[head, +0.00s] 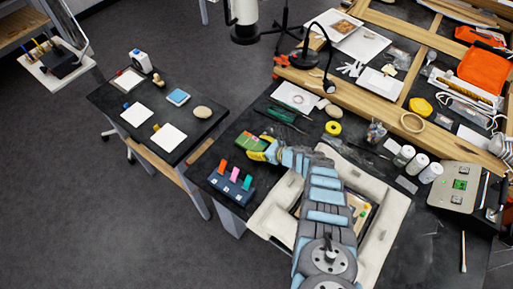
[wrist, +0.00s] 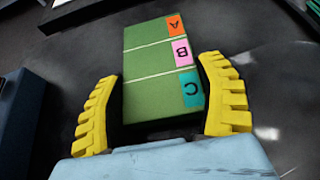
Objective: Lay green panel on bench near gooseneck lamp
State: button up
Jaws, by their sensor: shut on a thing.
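The green panel (head: 250,141) is at the left edge of the dark bench (head: 294,146) in the head view. In the wrist view the panel (wrist: 148,75) has two pale lines across it and orange, pink and teal tabs marked A, B and C. My gripper (head: 264,152) is shut on the panel, with ridged yellow fingers on both sides of it in the wrist view (wrist: 160,88). I cannot tell whether the panel touches the bench. The black gooseneck lamp (head: 309,46) stands farther back, its head bent over the bench.
A blue holder with coloured tabs (head: 231,184) stands just in front of the panel. A pale open case (head: 277,214) lies under my arm. A white sheet (head: 294,97), dark tools (head: 283,115) and a yellow tape roll (head: 333,128) lie behind. A side table (head: 150,140) is at left, across a gap.

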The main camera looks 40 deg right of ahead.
jog(key=shift+f, duration=0.1)
jog(key=shift+f+b, duration=0.35)
jog(key=shift+b, duration=0.1)
jog(key=o, duration=1.2)
jog(key=shift+f, duration=0.1)
jog(key=shift+d, duration=0.1)
jog(key=shift+r+p, duration=0.4)
jog(key=shift+p, duration=0.05)
jog(key=p+v, duration=0.6)
jog(key=v, duration=0.4)
jog(key=shift+s+r, duration=0.2)
jog(key=shift+s, duration=0.05)
jog(key=shift+v, duration=0.75)
